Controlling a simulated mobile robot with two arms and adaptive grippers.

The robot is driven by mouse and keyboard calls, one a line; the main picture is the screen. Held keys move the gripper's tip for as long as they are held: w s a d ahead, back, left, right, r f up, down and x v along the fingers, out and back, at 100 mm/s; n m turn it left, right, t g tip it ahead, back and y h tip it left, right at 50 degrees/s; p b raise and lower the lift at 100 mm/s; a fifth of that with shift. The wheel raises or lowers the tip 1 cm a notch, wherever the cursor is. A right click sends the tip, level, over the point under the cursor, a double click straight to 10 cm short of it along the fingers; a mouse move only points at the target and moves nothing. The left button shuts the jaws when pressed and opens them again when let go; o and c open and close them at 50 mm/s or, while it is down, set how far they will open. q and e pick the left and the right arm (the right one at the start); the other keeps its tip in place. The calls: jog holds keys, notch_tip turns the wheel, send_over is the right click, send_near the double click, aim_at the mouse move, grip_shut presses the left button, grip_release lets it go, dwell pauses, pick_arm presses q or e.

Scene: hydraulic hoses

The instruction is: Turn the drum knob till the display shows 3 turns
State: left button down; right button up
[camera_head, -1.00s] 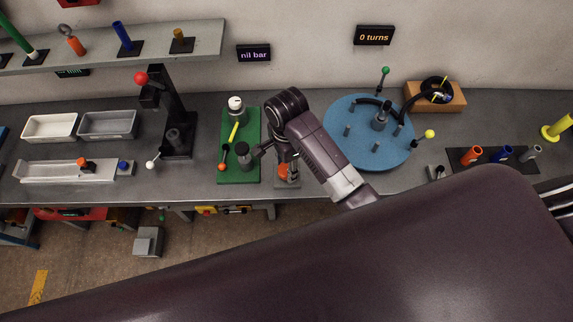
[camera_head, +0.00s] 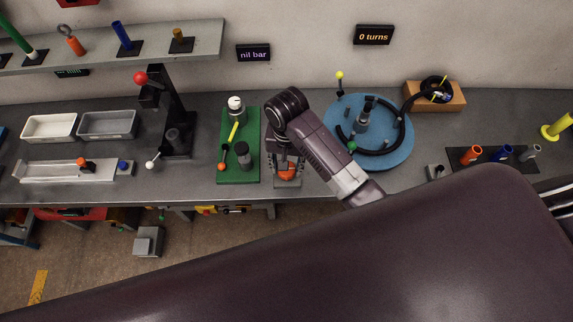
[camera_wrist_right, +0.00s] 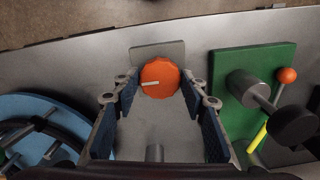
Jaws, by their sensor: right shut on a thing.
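The orange drum knob (camera_head: 286,174) sits on a small grey plate at the bench's front edge. A white mark on it points left in the wrist view (camera_wrist_right: 160,77). My right gripper (camera_head: 287,168) points down over the knob, shut on its sides; the fingers also flank it in the wrist view (camera_wrist_right: 163,88). The blue drum (camera_head: 388,160) stands right of my right arm, with a black hose (camera_head: 398,134) lying along its right side. The drum's yellow ball (camera_head: 340,75) is at upper left and its green ball (camera_head: 352,147) at lower left. The display (camera_head: 374,35) reads 0 turns. My left gripper is out of view.
A green board (camera_head: 224,176) with a lever and grey cylinders stands close left of my right gripper. A wooden block (camera_head: 455,104) holds the hose end behind the drum. Colored tubes (camera_head: 503,153) stand at right.

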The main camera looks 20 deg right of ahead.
jog(key=n, duration=0.4)
jog(key=shift+n, duration=0.3)
jog(key=n, duration=0.5)
jog(key=shift+w+d+r+n, duration=0.1)
jog(key=shift+n, duration=0.2)
jog(key=n, duration=0.9)
jog(key=shift+n, duration=0.4)
jog(key=n, duration=0.4)
jog(key=shift+w+n, duration=0.1)
jog(key=shift+n, duration=0.2)
jog(key=n, duration=1.4)
jog(key=shift+n, duration=0.3)
jog(key=n, duration=0.5)
jog(key=shift+b, duration=0.4)
jog(key=n, duration=0.3)
jog(key=shift+n+b, duration=0.55)
jog(key=shift+n, duration=0.45)
jog(key=shift+w+n+b, duration=0.1)
jog(key=shift+n+b, duration=0.3)
jog(key=n+b, duration=0.1)
jog(key=b, duration=0.2)
jog(key=n+b, duration=0.2)
jog(key=b, duration=0.1)
jog(key=shift+f, duration=0.25)
jog(key=shift+r+n+b, duration=0.2)
jog(key=shift+n+b, duration=0.3)
jog(key=shift+b, duration=0.35)
